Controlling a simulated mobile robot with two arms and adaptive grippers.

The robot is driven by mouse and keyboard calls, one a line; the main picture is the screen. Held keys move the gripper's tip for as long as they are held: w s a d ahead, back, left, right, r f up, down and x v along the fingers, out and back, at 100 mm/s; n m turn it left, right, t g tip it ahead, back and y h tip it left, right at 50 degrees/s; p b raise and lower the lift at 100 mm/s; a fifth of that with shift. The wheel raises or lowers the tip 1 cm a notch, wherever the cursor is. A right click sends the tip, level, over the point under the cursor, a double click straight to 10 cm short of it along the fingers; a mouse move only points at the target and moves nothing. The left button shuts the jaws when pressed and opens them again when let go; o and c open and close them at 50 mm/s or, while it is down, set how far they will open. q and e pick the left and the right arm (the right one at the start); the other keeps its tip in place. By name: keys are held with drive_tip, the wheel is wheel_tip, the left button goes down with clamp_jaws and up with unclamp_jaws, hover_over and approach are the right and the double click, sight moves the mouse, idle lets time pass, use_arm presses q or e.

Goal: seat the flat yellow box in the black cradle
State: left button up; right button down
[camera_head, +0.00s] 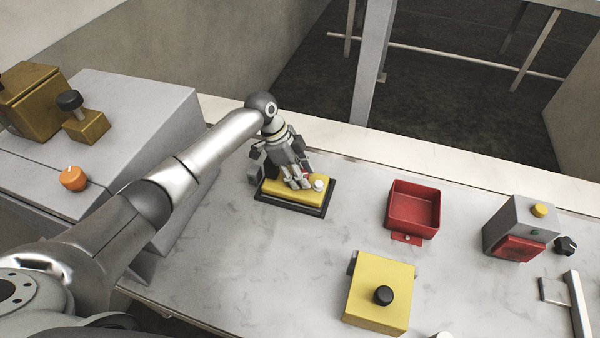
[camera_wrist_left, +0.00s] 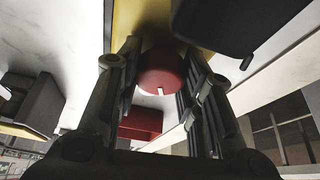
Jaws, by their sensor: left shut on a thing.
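The flat yellow box (camera_head: 283,190) lies within the outline of the black cradle (camera_head: 293,208) near the back edge of the table. Whether it rests fully down in the cradle I cannot tell. My left gripper (camera_head: 301,181) is over the box, its fingers reaching down to its top. In the left wrist view the fingers (camera_wrist_left: 160,65) are shut around a red round knob (camera_wrist_left: 160,72) with a white mark, against the yellow surface (camera_wrist_left: 144,22). In the head view the fingers mostly hide this knob. A small white knob (camera_head: 319,184) shows beside them. My right gripper is not in view.
A red tray (camera_head: 414,207) stands to the right of the cradle. A larger yellow box (camera_head: 379,275) with a black knob is in front. A grey-and-red device (camera_head: 519,230) stands at right. A grey console (camera_head: 130,125) is at left. Table around the cradle's front is clear.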

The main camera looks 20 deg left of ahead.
use_arm(q)
drive_tip(key=shift+f, duration=0.2)
idle(0.3)
drive_tip(key=shift+f+b, duration=0.5)
drive_tip(key=shift+f, duration=0.15)
idle(0.4)
drive_tip(key=o, duration=1.3)
